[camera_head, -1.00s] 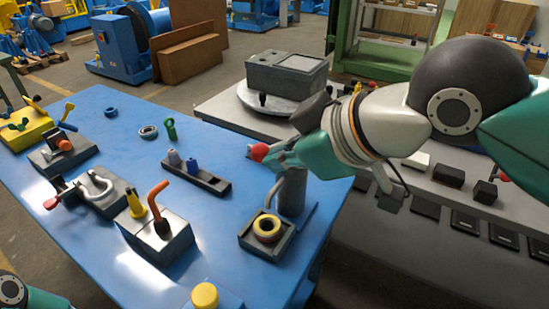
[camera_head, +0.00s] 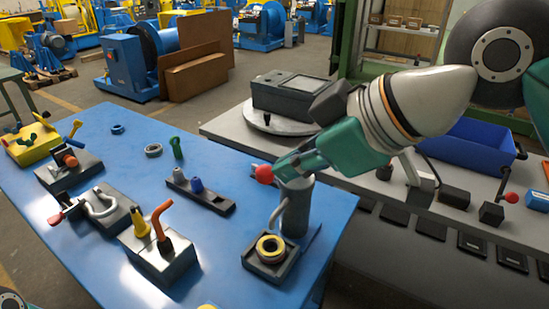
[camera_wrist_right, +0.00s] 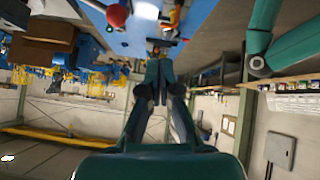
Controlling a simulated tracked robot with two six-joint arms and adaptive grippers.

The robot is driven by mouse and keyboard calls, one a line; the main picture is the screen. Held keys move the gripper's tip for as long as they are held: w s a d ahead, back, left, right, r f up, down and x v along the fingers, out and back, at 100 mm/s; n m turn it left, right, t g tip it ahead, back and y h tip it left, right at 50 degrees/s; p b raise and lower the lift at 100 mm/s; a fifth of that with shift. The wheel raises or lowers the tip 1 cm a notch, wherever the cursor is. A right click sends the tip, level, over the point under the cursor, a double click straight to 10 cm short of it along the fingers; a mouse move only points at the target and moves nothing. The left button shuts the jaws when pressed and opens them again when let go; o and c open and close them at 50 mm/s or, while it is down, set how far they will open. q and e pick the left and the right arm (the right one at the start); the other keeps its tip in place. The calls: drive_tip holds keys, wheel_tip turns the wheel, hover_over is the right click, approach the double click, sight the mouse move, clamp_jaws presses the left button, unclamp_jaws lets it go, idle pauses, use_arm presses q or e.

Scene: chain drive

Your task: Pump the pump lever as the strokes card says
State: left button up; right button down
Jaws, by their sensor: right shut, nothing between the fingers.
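The pump (camera_head: 296,212) is a dark grey upright cylinder with a curved pipe, at the right front of the blue table. A red ball knob (camera_head: 264,174), apparently the pump lever's end, is beside its top; the lever's bar is mostly hidden by my gripper. My right gripper (camera_head: 283,172) is shut and empty, its tips close to the right of the knob; touching or not, I cannot tell. In the right wrist view a red ball (camera_wrist_right: 117,15) lies up and left of my shut fingers. My left gripper is out of view. I cannot make out a strokes card.
A block with an orange bent handle (camera_head: 160,222) and a dark rack (camera_head: 200,193) stand further left. A grey bench with a blue bin (camera_head: 470,145) lies to the right. Bare blue tabletop surrounds the rack.

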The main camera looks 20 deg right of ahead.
drive_tip(key=w+d+r+m+p, duration=0.1)
drive_tip(key=w+d+r+m, duration=0.1)
drive_tip(key=w+d+r, duration=0.2)
drive_tip(key=shift+w+d+r+p, duration=0.15)
drive_tip(key=shift+w+d+p, duration=0.15)
drive_tip(key=shift+w+d, duration=0.65)
drive_tip(key=shift+w+a, duration=0.25)
drive_tip(key=shift+a, duration=0.05)
hover_over(272, 173)
wheel_tip(272, 173, down, 7)
drive_tip(key=shift+w+f, duration=0.1)
drive_tip(key=shift+f, duration=0.1)
wheel_tip(272, 173, down, 2)
drive_tip(key=shift+f+b, duration=0.2)
drive_tip(key=shift+b, duration=0.15)
drive_tip(key=shift+f, duration=0.7)
